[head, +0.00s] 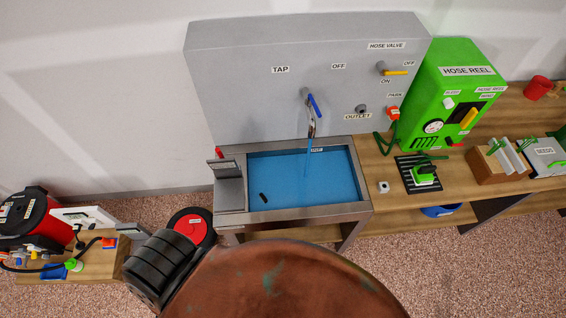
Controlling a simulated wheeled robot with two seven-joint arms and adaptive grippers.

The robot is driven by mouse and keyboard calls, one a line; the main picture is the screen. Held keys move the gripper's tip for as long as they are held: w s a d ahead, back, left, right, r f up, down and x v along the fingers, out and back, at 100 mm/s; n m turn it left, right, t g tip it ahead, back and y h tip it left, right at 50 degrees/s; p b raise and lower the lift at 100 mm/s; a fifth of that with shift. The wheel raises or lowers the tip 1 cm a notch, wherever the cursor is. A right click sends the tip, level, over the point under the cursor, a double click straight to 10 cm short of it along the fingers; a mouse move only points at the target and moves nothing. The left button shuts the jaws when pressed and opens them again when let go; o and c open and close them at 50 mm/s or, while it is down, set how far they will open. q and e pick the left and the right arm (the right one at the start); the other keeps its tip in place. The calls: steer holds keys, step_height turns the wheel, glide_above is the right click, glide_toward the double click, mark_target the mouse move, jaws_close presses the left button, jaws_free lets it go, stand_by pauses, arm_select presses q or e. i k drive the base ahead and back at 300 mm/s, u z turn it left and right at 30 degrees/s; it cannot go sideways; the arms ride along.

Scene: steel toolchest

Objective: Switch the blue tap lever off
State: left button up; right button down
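The blue tap lever (314,105) is on the grey wall panel (240,75) above the sink. It slants downward and slightly right from its round pivot. The TAP label is up and left of it, and an OFF label is up and right. A metal spout (311,128) hangs below the lever. A thin blue stream (307,158) runs from the spout into the blue-bottomed sink basin (270,205). Neither of my grippers shows in the head view, so their distance from the lever cannot be seen.
A yellow hose-valve lever (396,73) and an outlet (361,109) sit on the panel's right side. A green hose reel box (450,95) stands right of it. A large copper-brown round surface (285,285) fills the bottom middle, with a black ribbed object (160,265) beside it.

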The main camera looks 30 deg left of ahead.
mark_target(309, 101)
steer(key=z, duration=1.3)
steer(key=k, duration=0.55)
steer(key=u, duration=0.9)
